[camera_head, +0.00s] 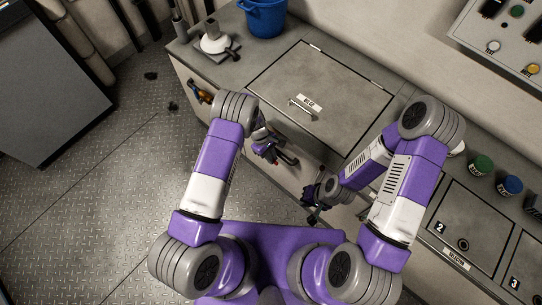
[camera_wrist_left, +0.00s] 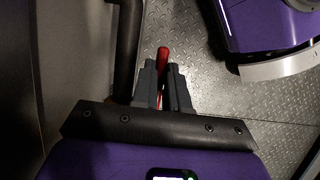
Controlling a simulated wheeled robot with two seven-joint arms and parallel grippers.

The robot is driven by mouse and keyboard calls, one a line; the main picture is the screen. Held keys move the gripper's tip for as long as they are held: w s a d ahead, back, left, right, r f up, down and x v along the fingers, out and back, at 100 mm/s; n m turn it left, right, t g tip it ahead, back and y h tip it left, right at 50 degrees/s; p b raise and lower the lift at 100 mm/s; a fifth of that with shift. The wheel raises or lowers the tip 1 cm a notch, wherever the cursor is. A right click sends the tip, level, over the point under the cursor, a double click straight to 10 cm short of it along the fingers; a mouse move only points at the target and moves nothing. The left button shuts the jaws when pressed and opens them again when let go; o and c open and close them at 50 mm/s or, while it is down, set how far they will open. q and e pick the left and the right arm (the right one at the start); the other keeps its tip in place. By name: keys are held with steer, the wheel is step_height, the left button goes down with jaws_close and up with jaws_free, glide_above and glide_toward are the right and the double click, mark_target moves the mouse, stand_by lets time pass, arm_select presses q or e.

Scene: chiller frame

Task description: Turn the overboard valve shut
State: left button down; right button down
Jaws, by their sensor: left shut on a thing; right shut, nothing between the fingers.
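A red handle (camera_wrist_left: 162,56) stands between the fingers of my left gripper (camera_wrist_left: 163,78) in the left wrist view. The fingers are shut on it and its red end sticks out past them. In the head view my left gripper (camera_head: 270,152) is at the front face of the counter, with a little red showing at its fingers. The rest of the valve is hidden by the gripper and arm. My right gripper (camera_head: 314,210) is shut and empty, lower and to the right, in front of the same counter face.
The counter top has a closed hatch (camera_head: 335,85) with a handle, a blue bucket (camera_head: 264,17) and a white-and-grey device (camera_head: 214,40). A dark pipe (camera_wrist_left: 128,45) runs close left of my left gripper. Open metal floor (camera_head: 90,215) lies at left.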

arm_select(q)
steer(key=shift+w, duration=0.1)
steer(key=r+g+h+b, duration=0.1)
steer(key=b, duration=0.1)
steer(key=w+a+r+g+h+b, duration=0.1)
steer(key=h+b, duration=0.1)
steer(key=b, duration=0.1)
steer(key=shift+a+h+b, duration=0.2)
steer(key=shift+h+b, duration=0.1)
steer(key=shift+b, duration=0.05)
steer(key=shift+a+r+g+h+b, duration=0.2)
steer(key=shift+r+g+h+b, duration=0.2)
steer(key=shift+g, duration=0.2)
steer(key=shift+w+a+r+g+h, duration=0.2)
steer(key=shift+r+g+h, duration=0.2)
steer(key=shift+h, duration=0.1)
steer(key=c, duration=1.4)
jaws_free()
steer(key=shift+v, duration=3.8)
